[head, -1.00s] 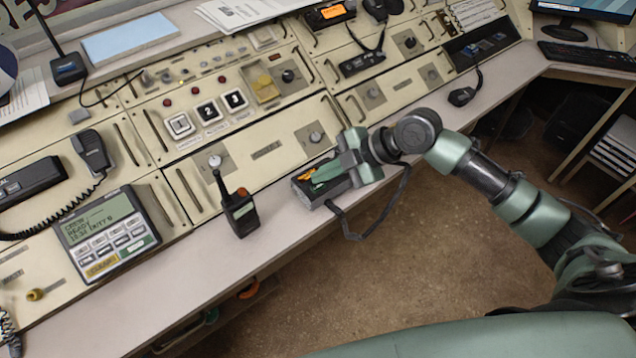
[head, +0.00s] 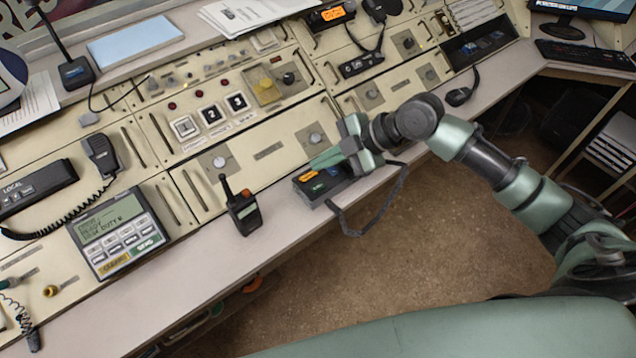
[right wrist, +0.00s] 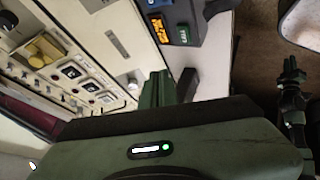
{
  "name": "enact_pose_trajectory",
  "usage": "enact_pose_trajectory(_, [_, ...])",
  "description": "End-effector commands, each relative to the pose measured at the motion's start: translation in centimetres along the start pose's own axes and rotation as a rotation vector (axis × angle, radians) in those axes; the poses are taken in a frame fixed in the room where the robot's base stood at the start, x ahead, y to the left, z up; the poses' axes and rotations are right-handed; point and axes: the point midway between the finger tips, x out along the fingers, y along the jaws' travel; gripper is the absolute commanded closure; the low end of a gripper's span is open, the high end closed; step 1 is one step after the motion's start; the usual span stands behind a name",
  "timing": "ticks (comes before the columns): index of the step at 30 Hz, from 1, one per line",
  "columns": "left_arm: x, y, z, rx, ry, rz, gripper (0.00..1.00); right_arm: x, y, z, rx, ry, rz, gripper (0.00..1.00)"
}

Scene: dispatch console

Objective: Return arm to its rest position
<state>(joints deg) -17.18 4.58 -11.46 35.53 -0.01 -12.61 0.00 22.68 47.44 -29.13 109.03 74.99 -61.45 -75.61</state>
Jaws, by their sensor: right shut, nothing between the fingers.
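My right arm comes in from the right in the head view. Its gripper (head: 326,158) is shut and empty, low over the console front. It also shows in the right wrist view (right wrist: 158,88). Beside and partly under the fingers in the head view is a dark box (head: 318,190) with orange, green and blue buttons and a black strap; the box also shows in the right wrist view (right wrist: 178,22). I cannot tell whether the fingers touch it.
A handheld radio (head: 243,212) stands on the counter ledge (head: 205,262), left of the box. A keypad unit (head: 118,232) sits farther left. A corded handset (head: 462,96) lies right of the arm. The floor (head: 400,260) in front is clear.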

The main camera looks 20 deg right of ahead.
Motion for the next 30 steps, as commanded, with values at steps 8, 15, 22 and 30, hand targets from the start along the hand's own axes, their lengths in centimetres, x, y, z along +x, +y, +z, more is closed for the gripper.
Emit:
enact_pose_trajectory(8, [0.0, 0.0, 0.0, 0.0, 0.0, 0.0, 0.82, 0.0, 0.0, 0.0, 0.001, 0.0, 0.0, 1.0])
enact_pose_trajectory(15, [0.0, 0.0, 0.0, 0.0, 0.0, 0.0, 0.82, 3.5, -6.0, -2.2, 0.175, -0.037, -0.049, 1.0])
enact_pose_trajectory(22, [0.0, 0.0, 0.0, 0.0, 0.0, 0.0, 0.82, 4.6, -15.0, -3.4, 0.684, -0.236, 0.011, 1.0])
enact_pose_trajectory(30, [0.0, 0.0, 0.0, 0.0, 0.0, 0.0, 0.82, 1.4, -21.2, -1.8, 1.14, -0.456, 0.147, 1.0])
